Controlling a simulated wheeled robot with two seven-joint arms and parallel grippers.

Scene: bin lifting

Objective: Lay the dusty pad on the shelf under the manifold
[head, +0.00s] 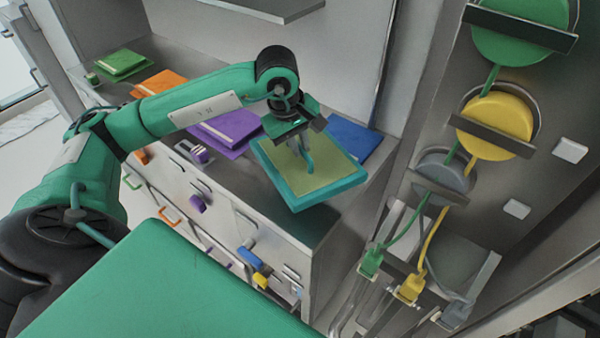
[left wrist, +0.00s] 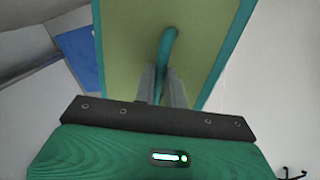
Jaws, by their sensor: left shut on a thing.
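The pad (head: 333,173) has a dull olive face, a teal rim and a teal loop handle. My left gripper (head: 301,148) is shut on that handle and holds the pad near the counter's right end, slightly tilted. In the left wrist view the fingers (left wrist: 160,88) close on the handle (left wrist: 168,48), with the olive face (left wrist: 124,42) beyond. At the right, a panel carries green, yellow and grey round reels with hoses running down to plugs, perhaps the manifold. A metal rack (head: 478,262) lies below it; I cannot tell whether this is the shelf. My right gripper is out of view.
The grey counter (head: 295,228) bears green (head: 124,62), orange (head: 160,82), purple (head: 225,130) and blue (head: 352,138) pads. Coloured handles stick out from its drawers. The green plug (head: 370,262) and yellow plug (head: 410,288) stand near the rack. A grey overhead ledge (head: 270,8) is above.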

